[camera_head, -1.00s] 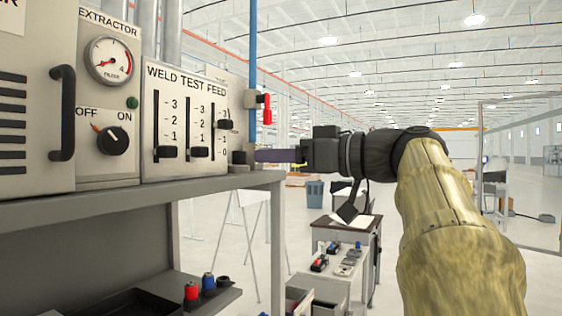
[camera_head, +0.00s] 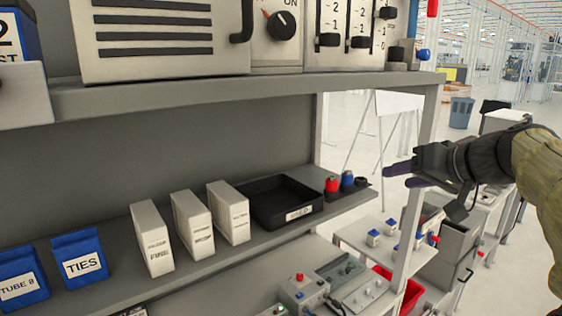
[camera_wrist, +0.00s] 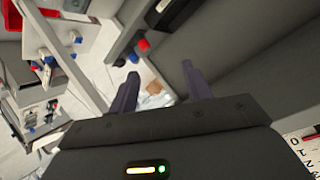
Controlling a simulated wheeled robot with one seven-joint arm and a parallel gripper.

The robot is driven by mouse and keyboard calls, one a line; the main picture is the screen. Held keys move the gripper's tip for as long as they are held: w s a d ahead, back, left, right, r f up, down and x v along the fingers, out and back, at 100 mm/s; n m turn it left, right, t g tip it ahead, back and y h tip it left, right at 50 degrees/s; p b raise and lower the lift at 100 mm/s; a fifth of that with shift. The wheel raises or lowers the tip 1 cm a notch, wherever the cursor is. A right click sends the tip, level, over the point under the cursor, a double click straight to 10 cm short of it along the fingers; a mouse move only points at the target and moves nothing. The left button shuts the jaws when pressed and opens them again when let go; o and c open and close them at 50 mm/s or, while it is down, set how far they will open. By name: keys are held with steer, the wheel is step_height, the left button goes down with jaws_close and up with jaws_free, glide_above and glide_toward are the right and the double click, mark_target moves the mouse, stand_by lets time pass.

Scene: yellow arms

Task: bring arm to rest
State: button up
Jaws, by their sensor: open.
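My gripper (camera_head: 396,176) is at the right in the head view, at the end of my yellow-sleeved arm. It is to the right of the shelf's end and apart from it, pointing left. In the wrist view my gripper (camera_wrist: 160,84) shows two dark fingers spread apart, with nothing between them. A grey shelf wall fills the right of that view.
A grey shelf (camera_head: 255,243) holds white boxes (camera_head: 192,224), blue bins (camera_head: 80,262), a black tray (camera_head: 285,203) and red and blue caps (camera_head: 347,179). Control panels (camera_head: 160,40) stand above. A post (camera_head: 418,180) is close to my gripper.

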steer(key=s+a+f+g+h, duration=0.2)
steer(key=s+f, duration=0.3)
steer(key=f, duration=0.7)
steer(key=s+a+f+g+h, duration=0.2)
steer(key=s+a+f+g, duration=0.1)
steer(key=f, duration=0.8)
steer(key=s+a+f+g+h, duration=0.2)
steer(key=s+f, duration=0.5)
steer(key=f, duration=0.5)
steer(key=shift+s+a+f+g, duration=0.35)
steer(key=shift+a+g, duration=0.15)
steer(key=shift+a, duration=0.5)
steer(key=shift+w, duration=0.15)
